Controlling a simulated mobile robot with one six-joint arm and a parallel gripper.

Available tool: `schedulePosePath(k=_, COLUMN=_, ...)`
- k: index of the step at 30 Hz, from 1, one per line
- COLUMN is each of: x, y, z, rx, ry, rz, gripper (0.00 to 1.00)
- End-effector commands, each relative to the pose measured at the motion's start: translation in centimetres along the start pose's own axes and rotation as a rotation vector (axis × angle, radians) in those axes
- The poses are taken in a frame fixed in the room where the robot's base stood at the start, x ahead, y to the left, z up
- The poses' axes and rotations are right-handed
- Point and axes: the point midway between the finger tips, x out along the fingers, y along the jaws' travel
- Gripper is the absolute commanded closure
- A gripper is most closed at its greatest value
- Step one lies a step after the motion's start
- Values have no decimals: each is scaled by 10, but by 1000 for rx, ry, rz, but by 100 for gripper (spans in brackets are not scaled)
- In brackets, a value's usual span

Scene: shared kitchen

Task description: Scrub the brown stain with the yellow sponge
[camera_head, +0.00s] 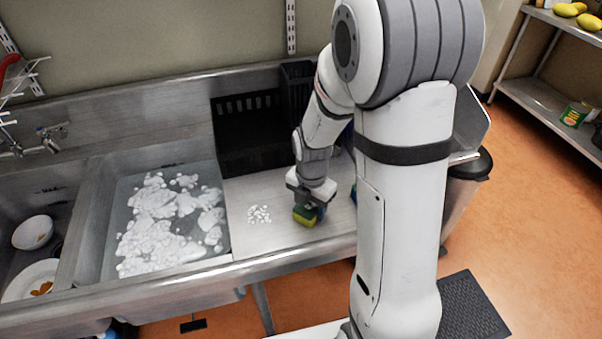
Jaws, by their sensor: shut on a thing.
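The yellow sponge (304,219), with a green side, is at the lower end of my arm, low over the steel drainboard (284,235). I cannot tell if it touches the steel. My gripper (308,203) is shut on it and points down. A patch of white foam (259,215) lies on the drainboard to the left of the sponge. I see no brown stain on the bare steel in view; it may be under the foam or hidden by my arm.
A sink basin of sudsy water (170,220) is left of the drainboard. Another basin holds a bowl (33,232) and a plate (28,282). A black crate (245,130) stands behind the drainboard. A dark lidded bin (470,166) is at right.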

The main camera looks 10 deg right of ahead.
Motion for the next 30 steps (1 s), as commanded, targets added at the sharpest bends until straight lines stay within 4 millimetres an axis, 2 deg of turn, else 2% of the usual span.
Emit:
schedulePosePath(k=6, x=1, y=9, z=-11, rx=3, ry=1, rz=-2, gripper=86)
schedulePosePath(k=9, x=-8, y=10, z=-10, rx=6, ry=1, rz=-1, gripper=86)
schedulePosePath(k=12, x=-28, y=9, z=-10, rx=7, ry=-1, rz=2, gripper=86)
schedulePosePath(k=30, x=-69, y=8, z=-9, rx=10, ry=0, rz=0, gripper=86)
